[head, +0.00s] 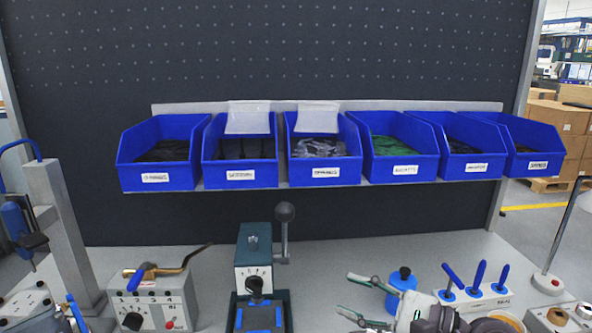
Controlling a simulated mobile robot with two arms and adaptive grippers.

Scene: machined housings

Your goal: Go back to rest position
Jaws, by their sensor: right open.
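My right gripper (346,293) is at the lower middle right, low over the bench, coming in from the bottom right. Its two grey-green fingers point left and are spread apart, with nothing between them. It is just left of a blue container (402,284), which it partly overlaps in the picture. I cannot tell whether they touch. My left gripper does not show in the head view. No machined housing can be made out clearly.
Several blue bins (240,174) stand on a rail before a dark pegboard (330,50). A lever device (253,262), a numbered grey box (155,299) and a white holder with blue-handled tools (478,295) stand on the grey bench (335,258). A grey post (62,235) rises left.

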